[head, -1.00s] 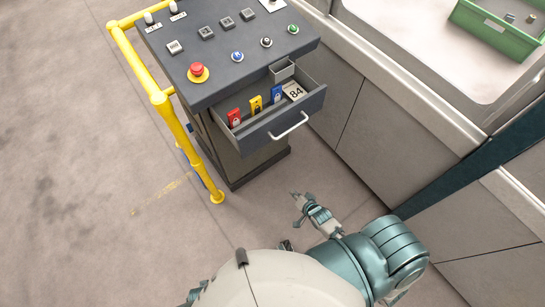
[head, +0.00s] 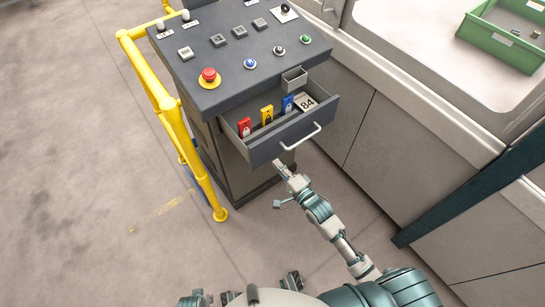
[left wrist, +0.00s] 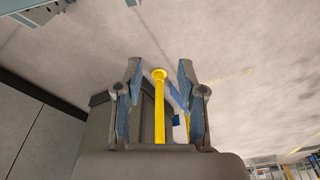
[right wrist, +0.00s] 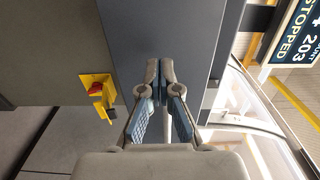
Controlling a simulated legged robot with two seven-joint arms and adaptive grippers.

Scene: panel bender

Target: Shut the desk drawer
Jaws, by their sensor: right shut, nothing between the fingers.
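The desk drawer (head: 270,150) is dark grey and stands pulled out below the control desk top (head: 240,85). Its pale bar handle (head: 301,137) is on its front. Inside are red (head: 244,127), yellow (head: 267,115) and blue (head: 287,104) tags and a card marked 84 (head: 307,103). My right gripper (head: 280,168) is shut and empty, just in front of the drawer face, left of and below the handle; contact cannot be told. Its closed fingers (right wrist: 160,66) point at a dark panel in the right wrist view. My left gripper (left wrist: 160,73) is open and empty, low over the floor.
A yellow guard rail (head: 180,125) stands along the desk's left side. A grey machine wall (head: 400,140) runs along the right, with a green bin (head: 505,35) beyond it. A red emergency button (head: 208,75) sits on the desk top. Floor at left is clear.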

